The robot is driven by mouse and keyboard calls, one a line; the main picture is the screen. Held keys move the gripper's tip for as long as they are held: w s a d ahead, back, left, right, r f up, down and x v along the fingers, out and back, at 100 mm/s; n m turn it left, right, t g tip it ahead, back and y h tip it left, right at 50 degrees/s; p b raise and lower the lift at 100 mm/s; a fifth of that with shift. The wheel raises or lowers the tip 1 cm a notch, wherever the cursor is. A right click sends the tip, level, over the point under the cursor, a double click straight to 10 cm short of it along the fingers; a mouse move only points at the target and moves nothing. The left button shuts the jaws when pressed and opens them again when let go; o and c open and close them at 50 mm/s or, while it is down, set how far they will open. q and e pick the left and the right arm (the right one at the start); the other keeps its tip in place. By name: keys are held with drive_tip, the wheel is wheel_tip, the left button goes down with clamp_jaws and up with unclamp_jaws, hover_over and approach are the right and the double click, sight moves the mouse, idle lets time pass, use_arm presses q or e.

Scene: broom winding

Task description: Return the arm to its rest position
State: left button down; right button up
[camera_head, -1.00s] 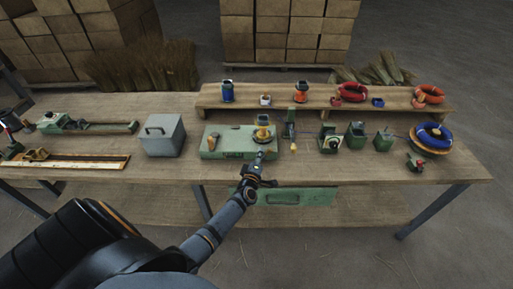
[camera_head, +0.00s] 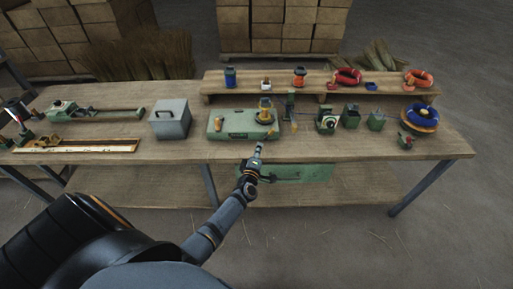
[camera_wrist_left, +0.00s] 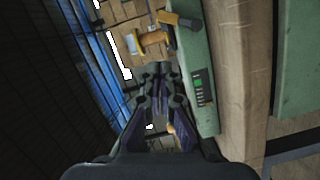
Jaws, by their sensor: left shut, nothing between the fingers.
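My left gripper (camera_head: 258,148) is shut and empty. In the head view it points up at the front edge of the workbench, just below the green winding machine (camera_head: 232,134). In the left wrist view the gripper (camera_wrist_left: 158,72) shows with its fingers together, and the green machine (camera_wrist_left: 190,75) is close on its right. My right gripper is in neither view.
The workbench (camera_head: 380,148) has a grey box (camera_head: 170,118), a long ruler jig (camera_head: 75,145) and several small green devices. A raised shelf (camera_head: 320,90) holds coils and jars. A green drawer (camera_head: 298,173) hangs under the front edge. The floor in front is clear.

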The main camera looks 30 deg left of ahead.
use_arm(q)
drive_tip(key=s+d+f+m+g+h, duration=0.2)
drive_tip(key=s+f+m+g, duration=0.3)
drive_tip(key=s+f, duration=0.7)
drive_tip(key=s+d+f+m+g+h, duration=0.25)
drive_tip(key=s+f+m, duration=0.5)
drive_tip(key=f, duration=0.85)
drive_tip(key=s+f+m+g, duration=0.3)
drive_tip(key=s+f+g, duration=0.1)
drive_tip(key=s, duration=1.1)
drive_tip(key=s+a+f+m+g, duration=0.1)
drive_tip(key=s+f+m+g, duration=0.2)
drive_tip(key=s+f, duration=0.4)
drive_tip(key=s+g, duration=0.1)
drive_tip(key=s, duration=0.7)
drive_tip(key=shift+s, duration=0.3)
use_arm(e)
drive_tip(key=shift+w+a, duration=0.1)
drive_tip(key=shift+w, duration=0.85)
use_arm(q)
drive_tip(key=shift+a+f, duration=0.1)
